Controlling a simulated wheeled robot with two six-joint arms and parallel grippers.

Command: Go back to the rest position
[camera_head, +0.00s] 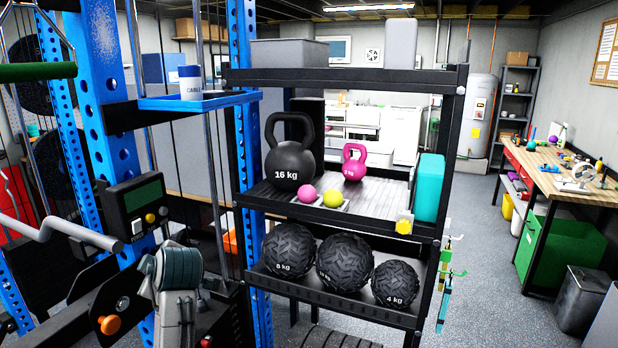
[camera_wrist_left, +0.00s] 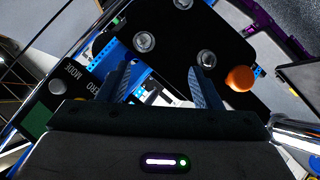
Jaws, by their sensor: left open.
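My left gripper (camera_head: 152,264) is at the lower left of the head view, in front of the blue rack's machine parts. In the left wrist view its two fingers (camera_wrist_left: 162,88) are spread apart with nothing held between them. The console (camera_head: 138,205) with a green display is just beyond and above the gripper; it also shows at the left of the wrist view (camera_wrist_left: 60,95). An orange knob (camera_head: 108,325) is on a black plate to the lower left of the gripper; it shows right of the fingers in the wrist view (camera_wrist_left: 240,78). My right gripper is not in view.
A blue upright (camera_head: 95,110) and a silver bar handle (camera_head: 75,230) stand close by. A black shelf (camera_head: 345,76) holds kettlebells and textured balls to the right. A workbench (camera_head: 560,180) is at far right. The grey floor (camera_head: 490,260) between is clear.

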